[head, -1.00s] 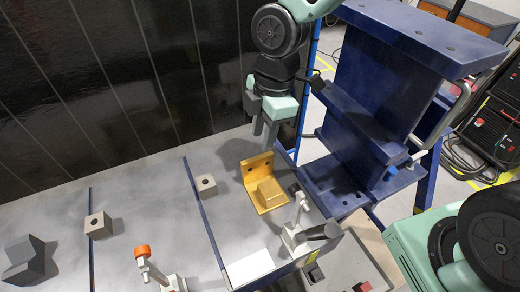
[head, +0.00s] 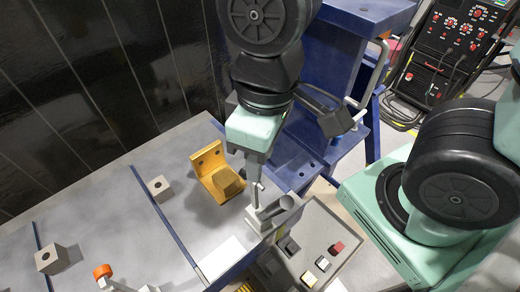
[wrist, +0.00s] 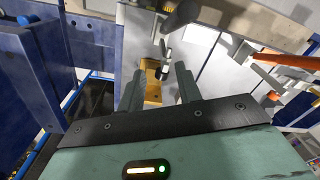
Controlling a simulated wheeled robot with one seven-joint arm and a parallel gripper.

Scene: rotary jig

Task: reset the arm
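My gripper (head: 248,172) hangs from my arm near the toggle clamp at the right end of the grey worktop in the head view. In the wrist view its two fingers (wrist: 160,76) stand apart with nothing held between them. A gold angle bracket (head: 212,176) with a block on its base stands just left of the gripper. The bracket also shows beyond the fingers in the wrist view (wrist: 152,88). The toggle clamp (head: 268,213) with a dark handle is close below the gripper; whether they touch cannot be told.
A blue steel frame (head: 345,45) stands behind and right of my arm. Grey blocks with holes (head: 160,188) and an orange-tipped clamp (head: 103,272) are to the left. The worktop between them is partly clear.

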